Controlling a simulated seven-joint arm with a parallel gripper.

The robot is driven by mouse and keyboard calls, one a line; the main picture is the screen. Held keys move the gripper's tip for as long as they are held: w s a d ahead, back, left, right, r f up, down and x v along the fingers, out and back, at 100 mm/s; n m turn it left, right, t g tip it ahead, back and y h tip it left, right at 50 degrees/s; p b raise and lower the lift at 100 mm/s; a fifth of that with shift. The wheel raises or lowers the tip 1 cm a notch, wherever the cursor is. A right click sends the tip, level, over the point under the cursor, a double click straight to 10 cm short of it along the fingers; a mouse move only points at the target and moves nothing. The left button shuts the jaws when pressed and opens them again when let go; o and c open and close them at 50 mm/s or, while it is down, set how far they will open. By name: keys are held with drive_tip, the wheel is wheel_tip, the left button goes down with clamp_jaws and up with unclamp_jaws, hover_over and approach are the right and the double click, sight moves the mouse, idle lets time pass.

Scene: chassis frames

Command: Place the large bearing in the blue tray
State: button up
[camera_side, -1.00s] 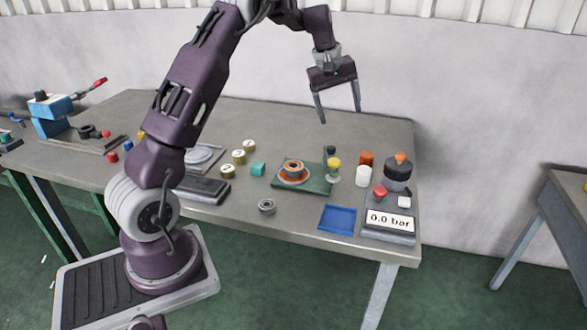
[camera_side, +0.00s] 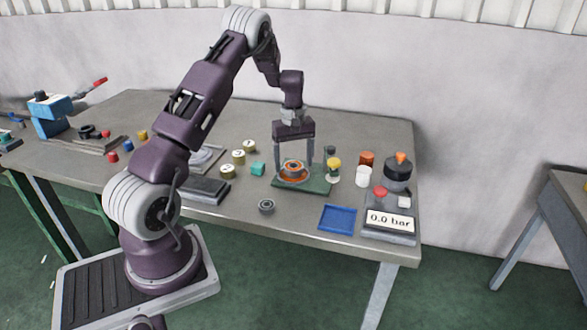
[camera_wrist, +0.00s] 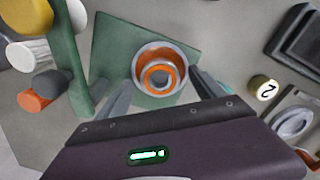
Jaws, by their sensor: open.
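A large round bearing (camera_side: 292,171), silver outside with an orange ring inside, sits on a green fixture plate (camera_side: 318,187). In the wrist view the bearing (camera_wrist: 160,72) lies on the green plate (camera_wrist: 112,40), in front of my fingers. My gripper (camera_side: 294,166) is open and pointing down over the plate, with one finger on either side of the bearing. I cannot tell whether the fingers touch it. The blue tray (camera_side: 338,218) is empty near the table's front edge, right of the plate. A smaller grey bearing (camera_side: 266,206) lies on the bare table.
A gauge box (camera_side: 390,222) reading 0.0 bar stands right of the tray. A yellow-topped post (camera_side: 334,170) and a white cylinder (camera_side: 363,176) stand close to the plate's right. A teal block (camera_side: 258,169) and numbered cylinders (camera_side: 239,157) are on the left.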

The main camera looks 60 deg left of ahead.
sight(296, 166)
drive_tip(key=shift+f, duration=0.2)
clamp_jaws()
wheel_tip(296, 166, up, 10)
drive_tip(key=d+r+m, duration=0.4)
drive_tip(key=d+m, duration=0.5)
drive_tip(key=d, duration=0.4)
drive_tip(key=d+r+m, duration=0.5)
drive_tip(key=d+m, duration=0.5)
drive_tip(key=d, duration=0.3)
drive_tip(key=a+f+n, duration=0.1)
drive_tip(key=f, duration=0.5)
drive_tip(key=a+f+n, duration=0.2)
drive_tip(key=f, duration=0.5)
drive_tip(key=w+a+f+n, duration=0.1)
drive_tip(key=f+n, duration=0.1)
drive_tip(key=f, duration=0.5)
drive_tip(key=shift+w+a+f, duration=0.1)
drive_tip(key=shift+a, duration=0.15)
